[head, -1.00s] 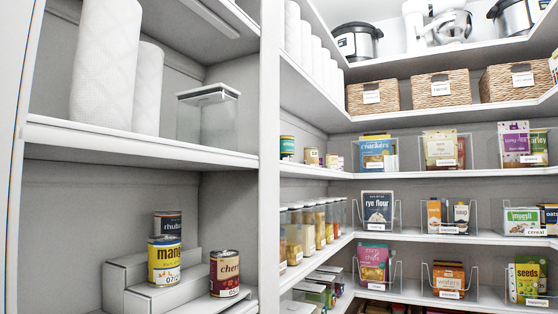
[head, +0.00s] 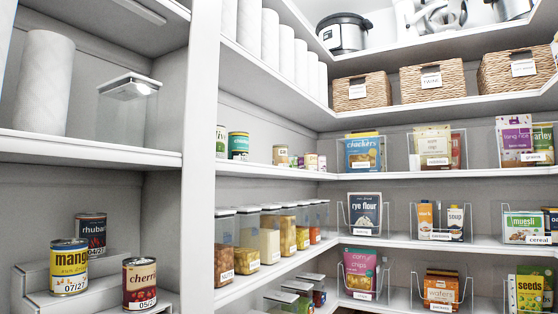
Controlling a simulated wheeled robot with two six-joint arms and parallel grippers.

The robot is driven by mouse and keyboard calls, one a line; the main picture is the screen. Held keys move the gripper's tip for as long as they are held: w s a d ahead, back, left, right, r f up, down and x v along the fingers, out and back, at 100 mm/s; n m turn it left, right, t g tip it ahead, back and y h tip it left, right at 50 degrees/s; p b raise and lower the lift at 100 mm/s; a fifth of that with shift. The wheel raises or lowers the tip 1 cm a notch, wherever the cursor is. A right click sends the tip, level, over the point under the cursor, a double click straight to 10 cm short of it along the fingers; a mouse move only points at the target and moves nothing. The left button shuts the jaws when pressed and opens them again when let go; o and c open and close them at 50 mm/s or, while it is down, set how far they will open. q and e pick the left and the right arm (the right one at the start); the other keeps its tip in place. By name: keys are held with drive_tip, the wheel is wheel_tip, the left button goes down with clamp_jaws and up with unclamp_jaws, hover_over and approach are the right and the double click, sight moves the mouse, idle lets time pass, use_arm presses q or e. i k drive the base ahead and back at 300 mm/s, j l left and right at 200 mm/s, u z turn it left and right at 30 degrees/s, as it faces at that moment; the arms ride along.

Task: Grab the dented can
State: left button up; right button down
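Three cans stand upright on a white stepped riser (head: 40,301) in the left shelf bay. The yellow mango can (head: 69,267) has a label reading 07/27. The dark rhubarb can (head: 91,234) stands behind it, partly hidden, with a label reading 04/27. The cherry can (head: 139,284) is at the right, lower down, with a label reading 05/27. I cannot make out a clear dent on any of them. More small cans stand on the side shelf, among them a green-banded can (head: 238,146) and a small can (head: 281,155). Neither of my grippers is in view.
A white upright panel (head: 200,170) divides the left bay from the corner shelves. A clear lidded container (head: 128,112) and a paper towel roll (head: 42,85) stand above the cans. Clear jars (head: 248,240) line the side shelf. Boxes and baskets (head: 431,82) fill the back shelves.

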sight(280, 155)
drive_tip(key=u, duration=2.25)
drive_tip(key=l+u, duration=0.3)
drive_tip(key=u, duration=0.2)
drive_tip(key=l+u, duration=0.35)
drive_tip(key=u, duration=0.15)
drive_tip(key=k+l+u, duration=0.15)
drive_tip(key=u, duration=0.35)
drive_tip(key=k+l+u, duration=0.15)
drive_tip(key=l+u, duration=0.3)
drive_tip(key=k+l+u, duration=0.25)
drive_tip(key=k, duration=0.25)
drive_tip(key=k+u, duration=0.2)
drive_tip(key=k, duration=0.35)
